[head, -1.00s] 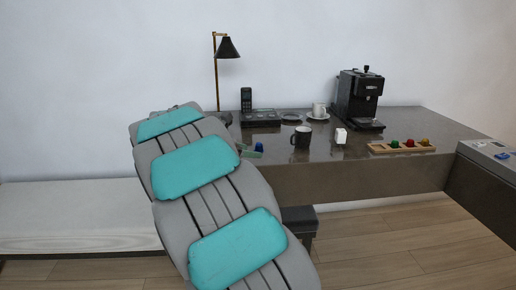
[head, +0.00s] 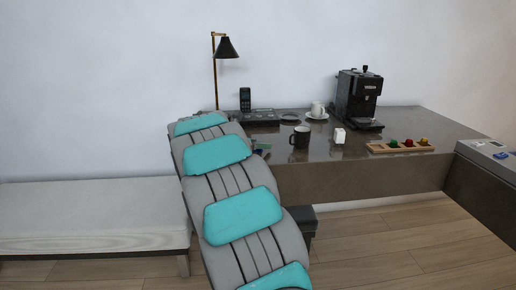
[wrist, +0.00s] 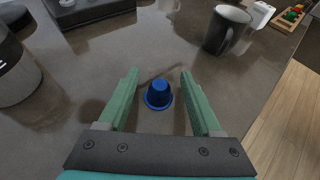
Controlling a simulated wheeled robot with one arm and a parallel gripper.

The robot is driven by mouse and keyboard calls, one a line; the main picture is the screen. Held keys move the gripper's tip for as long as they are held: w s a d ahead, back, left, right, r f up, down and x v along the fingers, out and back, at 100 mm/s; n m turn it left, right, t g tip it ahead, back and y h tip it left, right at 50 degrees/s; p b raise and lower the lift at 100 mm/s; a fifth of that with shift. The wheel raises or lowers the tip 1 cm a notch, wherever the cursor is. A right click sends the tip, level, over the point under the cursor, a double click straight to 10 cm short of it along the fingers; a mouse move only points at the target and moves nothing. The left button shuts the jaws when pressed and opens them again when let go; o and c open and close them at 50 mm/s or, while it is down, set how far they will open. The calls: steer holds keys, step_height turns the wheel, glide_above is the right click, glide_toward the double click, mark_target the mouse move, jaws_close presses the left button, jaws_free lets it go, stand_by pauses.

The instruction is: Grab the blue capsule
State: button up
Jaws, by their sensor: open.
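The blue capsule (wrist: 159,94) stands on the dark counter in the wrist view, wide rim down. My gripper (wrist: 160,85) is open, with its two green fingers on either side of the capsule and a gap on each side. I cannot tell how far above the counter the fingertips are. In the head view my arm covers the capsule, and only a small green part of my gripper (head: 262,147) shows past the arm.
A black mug (wrist: 227,30) stands to the right of the capsule, a rounded dark object (wrist: 14,68) to the left. A wooden tray (head: 400,147) with coloured capsules, a white box (head: 339,135) and a coffee machine (head: 358,98) stand further right. A phone (head: 245,100) stands behind.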

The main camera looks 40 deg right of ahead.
steer(key=shift+c, duration=0.2)
jaws_close()
stand_by(0.3)
